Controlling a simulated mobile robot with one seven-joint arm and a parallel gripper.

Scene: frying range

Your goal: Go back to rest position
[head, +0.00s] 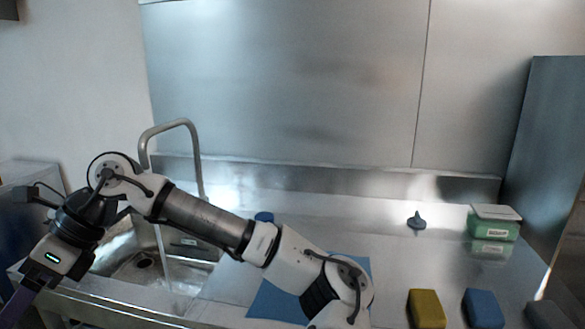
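My arm stretches from the bottom middle of the head view up and left across the sink. Its end, with a green light, hangs at the far left, in front of the counter's left end. My gripper's fingertips are hidden or cut off at the lower left, so I cannot see whether they are open or hold anything.
The steel sink (140,268) with a tall curved faucet (178,124) lies behind my arm. A blue cloth (275,303) lies partly under it. A yellow sponge (427,308), a blue sponge (483,308) and a green-and-white box (494,223) stand at right.

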